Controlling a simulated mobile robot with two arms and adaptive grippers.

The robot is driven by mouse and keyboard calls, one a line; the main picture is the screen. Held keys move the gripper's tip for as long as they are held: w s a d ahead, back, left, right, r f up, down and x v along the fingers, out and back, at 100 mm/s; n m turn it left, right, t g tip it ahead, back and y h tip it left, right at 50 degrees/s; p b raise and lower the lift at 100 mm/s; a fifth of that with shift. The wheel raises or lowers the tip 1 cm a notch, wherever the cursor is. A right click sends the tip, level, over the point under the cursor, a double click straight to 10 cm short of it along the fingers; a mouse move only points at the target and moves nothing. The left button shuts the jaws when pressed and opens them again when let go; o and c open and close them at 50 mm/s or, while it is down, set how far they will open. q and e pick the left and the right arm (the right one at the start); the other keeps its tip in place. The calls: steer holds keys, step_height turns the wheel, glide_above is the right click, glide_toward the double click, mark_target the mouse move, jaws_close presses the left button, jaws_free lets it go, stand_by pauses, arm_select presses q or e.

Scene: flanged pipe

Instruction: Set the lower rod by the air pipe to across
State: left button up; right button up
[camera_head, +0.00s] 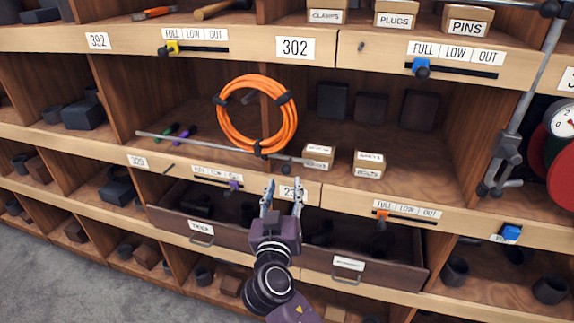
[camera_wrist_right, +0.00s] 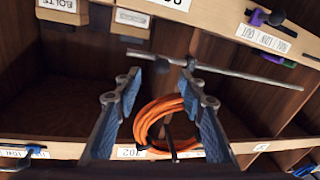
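A long thin grey rod (camera_head: 195,143) lies nearly level, slightly tilted, across the front of the middle bay, with a dark ball near its right end. It passes in front of the lower part of a coiled orange air pipe (camera_head: 233,128). My right gripper (camera_head: 283,192) is open and empty, pointing up just below the rod's right part. In the right wrist view, which is upside down, the rod (camera_wrist_right: 245,77) and the orange coil (camera_wrist_right: 150,118) show beyond the spread fingers, apart from them as far as I can tell. My left gripper is not in view.
Small labelled boxes (camera_head: 368,163) stand right of the coil. An open drawer (camera_head: 345,268) juts out below. Sliders, such as an orange one (camera_head: 382,216), sit on the shelf edges. A grey upright bar (camera_head: 533,80) with a clamp stands at right, beside a gauge (camera_head: 565,122).

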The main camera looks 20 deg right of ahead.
mark_target(285, 172)
steer(key=p+x, duration=0.2)
steer(key=x, duration=0.4)
steer(key=shift+w+a+r, duration=0.1)
steer(key=shift+w, duration=0.05)
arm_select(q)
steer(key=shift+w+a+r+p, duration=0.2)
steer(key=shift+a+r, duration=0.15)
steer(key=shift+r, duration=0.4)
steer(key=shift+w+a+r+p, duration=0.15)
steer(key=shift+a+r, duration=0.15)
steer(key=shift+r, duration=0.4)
arm_select(e)
steer(key=shift+w+d, duration=0.25)
steer(key=shift+w, duration=0.4)
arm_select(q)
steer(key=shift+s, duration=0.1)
arm_select(e)
steer(key=shift+c, duration=0.4)
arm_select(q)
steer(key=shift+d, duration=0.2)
arm_select(e)
jaws_close()
steer(key=shift+f, duration=0.2)
